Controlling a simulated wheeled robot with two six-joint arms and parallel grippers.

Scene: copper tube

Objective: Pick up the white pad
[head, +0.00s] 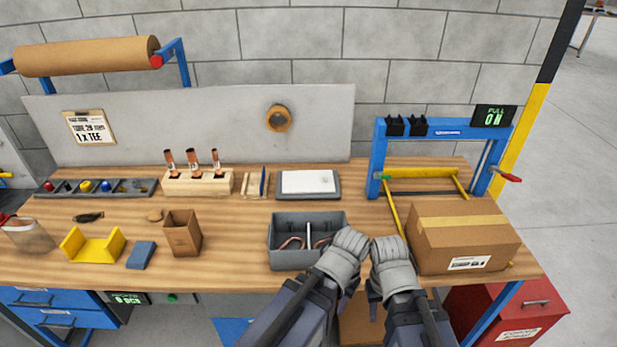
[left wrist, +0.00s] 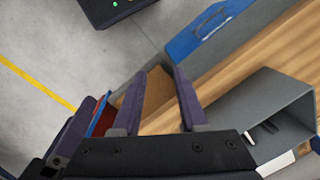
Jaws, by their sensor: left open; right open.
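The white pad (head: 308,181) lies flat in a shallow dark grey tray (head: 282,194) at the back middle of the bench, in front of the grey back panel. My left gripper (head: 343,257) and my right gripper (head: 388,260) are side by side near the bench's front edge, nearer to me and to the right of the pad, both clear of it. Their fingertips are mostly hidden in the head view. In the left wrist view my left gripper (left wrist: 165,85) has its two fingers apart with nothing held between them. The pad is not recognisable there.
A grey bin (head: 285,259) with copper bends stands just left of my grippers; it also shows in the left wrist view (left wrist: 255,105). A taped carton (head: 430,240) is at the right, below a blue frame (head: 377,160). A wooden block (head: 190,186) holds copper pieces.

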